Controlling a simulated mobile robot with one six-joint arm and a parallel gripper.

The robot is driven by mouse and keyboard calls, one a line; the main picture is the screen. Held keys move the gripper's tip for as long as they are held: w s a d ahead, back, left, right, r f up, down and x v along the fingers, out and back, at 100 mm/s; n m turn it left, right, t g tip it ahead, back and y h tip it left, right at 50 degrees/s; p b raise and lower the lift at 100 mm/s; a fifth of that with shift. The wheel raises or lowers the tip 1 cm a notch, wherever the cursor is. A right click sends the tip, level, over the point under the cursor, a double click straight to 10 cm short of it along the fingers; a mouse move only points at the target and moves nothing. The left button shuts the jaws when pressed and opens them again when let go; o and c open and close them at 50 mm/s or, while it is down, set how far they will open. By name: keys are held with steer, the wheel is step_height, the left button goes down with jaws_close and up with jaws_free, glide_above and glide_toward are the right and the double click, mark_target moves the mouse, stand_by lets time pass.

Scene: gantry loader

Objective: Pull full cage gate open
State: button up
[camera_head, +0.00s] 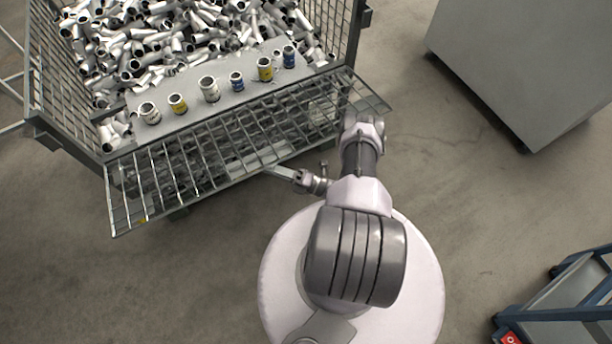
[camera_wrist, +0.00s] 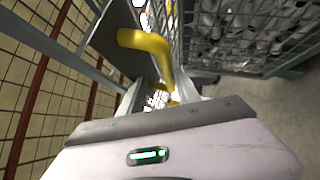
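The full cage (camera_head: 36,95) is a grey wire-mesh crate at the upper left of the head view, heaped with metal pipe pieces. Its mesh gate panel (camera_head: 125,200) slants outward along the front. In the wrist view, a bent yellow handle (camera_wrist: 150,42) runs beside a dark panel and down toward my gripper (camera_wrist: 163,100). The handle's lower end lies between two pale grey finger-like pieces. Whether they touch or clamp it is hidden by the gripper's body with a green light. In the head view my arm reaches beside the gate's right end; the fingertips cannot be made out.
A grey plate (camera_head: 190,88) inside the cage carries several small white, yellow and blue cylinders. A large grey box (camera_head: 530,60) stands at the upper right. A blue-framed cart (camera_head: 560,300) is at the lower right. Concrete floor (camera_head: 490,210) between them is clear.

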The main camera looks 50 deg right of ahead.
steer(key=v, duration=1.3)
steer(key=shift+s+d+b, duration=0.2)
steer(key=shift+s+b, duration=0.1)
steer(key=shift+b, duration=0.05)
steer(key=shift+f, duration=0.1)
